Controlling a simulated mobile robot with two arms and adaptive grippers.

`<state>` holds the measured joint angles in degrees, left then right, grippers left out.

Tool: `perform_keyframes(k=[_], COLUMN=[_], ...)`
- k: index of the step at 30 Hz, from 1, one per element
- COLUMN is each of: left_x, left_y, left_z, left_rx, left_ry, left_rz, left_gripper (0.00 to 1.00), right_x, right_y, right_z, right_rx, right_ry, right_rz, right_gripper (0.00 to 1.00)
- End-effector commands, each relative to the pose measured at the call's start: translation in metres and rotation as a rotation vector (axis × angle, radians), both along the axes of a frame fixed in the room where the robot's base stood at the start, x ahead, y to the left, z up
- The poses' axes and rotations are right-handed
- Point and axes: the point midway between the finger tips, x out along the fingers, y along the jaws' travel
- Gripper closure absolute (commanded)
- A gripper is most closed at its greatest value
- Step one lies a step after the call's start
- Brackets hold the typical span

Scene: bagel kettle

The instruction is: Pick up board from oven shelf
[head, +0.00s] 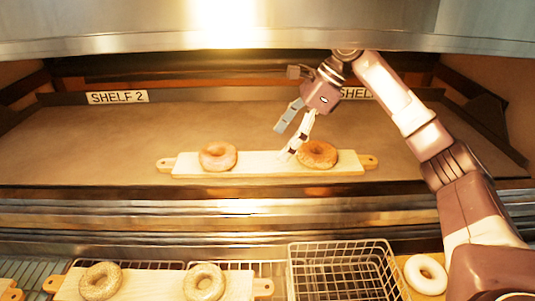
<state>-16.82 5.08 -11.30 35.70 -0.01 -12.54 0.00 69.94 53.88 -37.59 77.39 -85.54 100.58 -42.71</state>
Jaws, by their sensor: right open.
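A long pale wooden board (262,165) with a small handle at each end lies on the brown oven shelf (110,150). One bagel (218,155) sits on its left part and a browner bagel (317,154) on its right part. My right gripper (286,142) reaches in from the right and points down over the board, between the two bagels. Its fingers are apart with nothing between them. One finger overlaps the board near the right bagel; I cannot tell whether it touches. My left gripper is not in view.
A steel hood (120,25) hangs above the opening, and a steel ledge (130,215) runs along its front. Below are a wire basket (345,270), another board (150,286) with two bagels, and a pale bagel (425,274) at the right. The shelf's left side is clear.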

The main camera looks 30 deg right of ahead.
Motion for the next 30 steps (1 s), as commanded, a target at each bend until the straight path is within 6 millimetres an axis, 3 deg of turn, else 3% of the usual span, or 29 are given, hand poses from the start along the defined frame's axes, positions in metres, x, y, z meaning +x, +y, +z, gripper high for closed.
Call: perform_keyframes(k=[4,12,21,30], left_x=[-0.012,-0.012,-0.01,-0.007], left_y=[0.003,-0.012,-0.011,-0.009], left_z=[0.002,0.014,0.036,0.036], left_rx=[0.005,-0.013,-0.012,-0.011], left_ry=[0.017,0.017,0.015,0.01], left_rz=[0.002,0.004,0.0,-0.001], left_gripper=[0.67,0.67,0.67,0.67], right_x=[0.001,0.009,0.021,0.022], right_y=[-0.014,-0.001,0.016,0.018], right_z=[-0.004,-0.025,-0.058,-0.065], right_rx=[-0.052,-0.05,-0.049,-0.05], right_ry=[-0.011,-0.01,-0.011,-0.013], right_rz=[-0.009,-0.008,-0.008,-0.009], right_gripper=[0.15,0.15,0.15,0.15])
